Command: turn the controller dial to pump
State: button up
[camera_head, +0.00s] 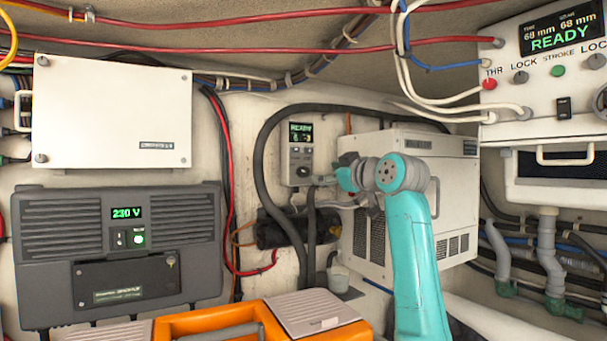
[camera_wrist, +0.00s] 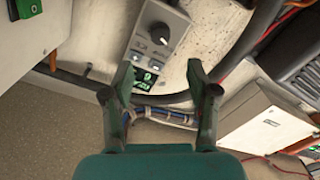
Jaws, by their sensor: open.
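The controller (camera_head: 301,152) is a small grey box on the back wall with a lit green display reading READY. In the wrist view the controller (camera_wrist: 172,28) appears upside down, with its round dark dial (camera_wrist: 157,34) bearing a pale pointer mark, small buttons and the green display. The dial's setting is too small to read. My gripper (camera_wrist: 163,72) is open and empty, its two fingers spread on either side of the display, with the dial beyond the tips. In the head view my gripper (camera_head: 325,181) is at the controller's lower right, partly hiding it.
A thick black hose (camera_head: 258,165) loops around the controller. A white vented cabinet (camera_head: 450,190) stands behind my arm. A dark inverter (camera_head: 60,245) is at left, and an orange case (camera_head: 210,322) is in front. A READY panel (camera_head: 545,65) hangs upper right.

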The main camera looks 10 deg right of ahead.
aim_at(306, 173)
jog(key=x, duration=1)
jog(key=shift+f, duration=0.1)
grip_shut()
